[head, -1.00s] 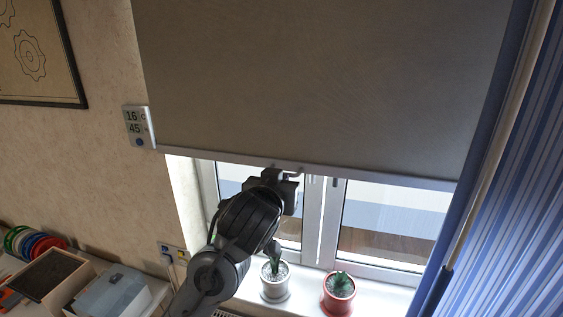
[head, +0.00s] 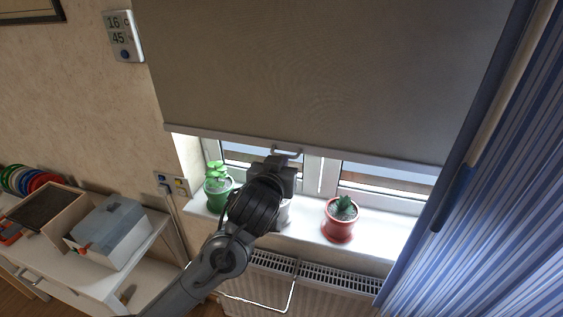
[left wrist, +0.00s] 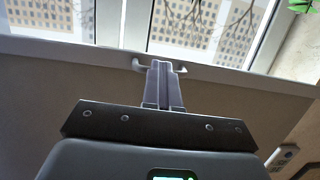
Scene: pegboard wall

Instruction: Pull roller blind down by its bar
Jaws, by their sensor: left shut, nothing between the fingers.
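The grey roller blind (head: 310,75) covers the upper part of the window. Its pale bottom bar (head: 350,155) hangs a little above the sill and carries a small handle (head: 290,151). My left gripper (head: 277,158) is at this handle, partly hidden by its own wrist in the head view. In the left wrist view, the closed fingers (left wrist: 162,68) meet the handle (left wrist: 138,65), whose ends show on both sides of them. The bar (left wrist: 75,52) runs across that view. The fingers look shut with nothing gripped between them. My right gripper is out of view.
On the sill (head: 300,232) stand a green pot (head: 216,192), a red pot (head: 340,220) and a pale pot mostly behind my arm. A radiator (head: 330,284) is below. A blue curtain (head: 490,190) hangs at right. A table with boxes (head: 107,230) stands at left.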

